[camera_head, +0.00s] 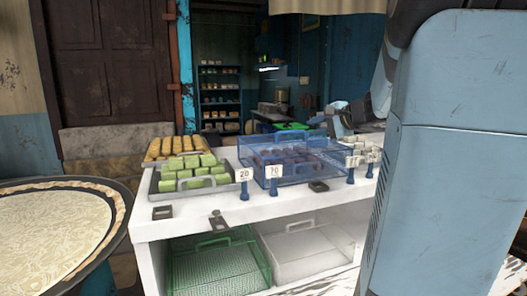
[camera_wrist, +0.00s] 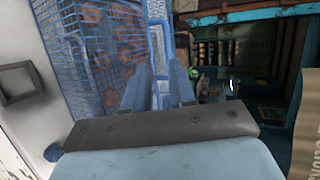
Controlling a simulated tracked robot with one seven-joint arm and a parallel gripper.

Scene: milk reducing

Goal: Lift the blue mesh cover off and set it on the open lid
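The blue mesh cover (camera_head: 330,170) sits over brown pieces on the white counter, its handle (camera_head: 295,139) on top. In the wrist view its mesh side (camera_wrist: 85,50) fills the upper left, with brown pieces behind it. My gripper (camera_wrist: 160,75) points toward the cover, its two blue fingers on either side of the blue handle bar (camera_wrist: 155,40). Whether the fingers press on the bar cannot be told. In the head view my gripper is hard to make out beyond the cover's back right. I cannot identify an open lid for certain.
A tray (camera_head: 220,187) of green blocks and a tray of yellow pieces (camera_head: 165,148) stand left of the cover. Price signs (camera_head: 244,176) line the counter's front. Green and white mesh covers (camera_head: 215,265) lie on the shelf below. A large round pan (camera_head: 50,225) is at left.

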